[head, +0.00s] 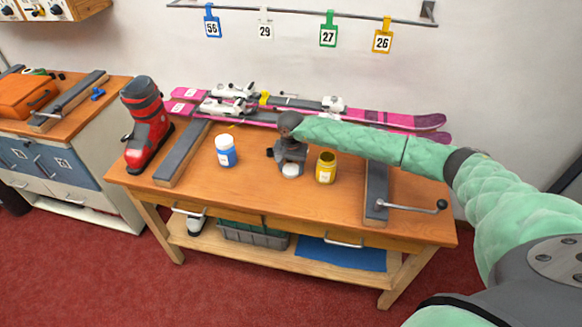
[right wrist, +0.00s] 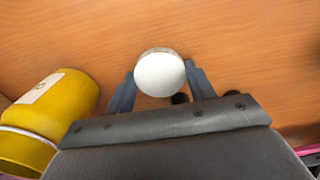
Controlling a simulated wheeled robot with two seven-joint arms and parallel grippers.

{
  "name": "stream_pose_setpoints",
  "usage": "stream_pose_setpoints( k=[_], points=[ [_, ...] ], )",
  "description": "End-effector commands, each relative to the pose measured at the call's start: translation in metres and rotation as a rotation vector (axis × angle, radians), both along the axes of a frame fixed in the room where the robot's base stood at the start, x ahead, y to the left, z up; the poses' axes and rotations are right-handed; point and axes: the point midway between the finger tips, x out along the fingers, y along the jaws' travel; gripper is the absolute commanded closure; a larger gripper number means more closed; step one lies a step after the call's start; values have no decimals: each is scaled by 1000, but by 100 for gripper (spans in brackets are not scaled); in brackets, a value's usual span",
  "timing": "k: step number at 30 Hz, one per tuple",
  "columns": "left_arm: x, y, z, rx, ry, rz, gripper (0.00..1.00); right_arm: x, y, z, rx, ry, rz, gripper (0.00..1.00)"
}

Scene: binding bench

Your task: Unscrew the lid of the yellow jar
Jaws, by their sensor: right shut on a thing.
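The yellow jar (head: 326,168) stands upright on the wooden bench, with a pale label on its side. Its top shows no white lid and looks open. It also shows at the left of the right wrist view (right wrist: 62,106). My right gripper (head: 290,166) is just left of the yellow jar, pointing down. It is shut on a round white lid (right wrist: 160,74), which sits between the fingertips and also shows in the head view (head: 291,170). The lid is low over the bench; I cannot tell whether it touches. My left gripper is out of view.
A blue jar with a white lid (head: 226,151) stands left of my right gripper. A red ski boot (head: 147,125) is at the bench's left end, and pink skis (head: 400,120) lie along the back. Grey-topped blocks (head: 183,155) flank the middle. The bench front (head: 255,195) is clear.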

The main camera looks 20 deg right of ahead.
Motion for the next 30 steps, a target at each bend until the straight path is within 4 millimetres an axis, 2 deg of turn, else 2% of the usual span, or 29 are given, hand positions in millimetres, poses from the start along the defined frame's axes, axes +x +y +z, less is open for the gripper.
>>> stream_pose_setpoints(
  k=[1,4,20,22,24,28,30],
  points=[
    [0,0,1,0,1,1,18,0,0,0,0,0,0,42],
    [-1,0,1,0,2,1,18,0,0,0,0,0,0,24],
    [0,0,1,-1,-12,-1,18,0,0,4,0,0,0,24],
    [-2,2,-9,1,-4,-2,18,0,0,5,0,-1,0,24],
    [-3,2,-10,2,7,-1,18,1,0,8,0,-1,0,24],
    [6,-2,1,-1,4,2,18,1,1,17,1,-2,1,24],
    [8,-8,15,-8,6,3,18,1,0,22,0,-1,1,24]
  ],
)
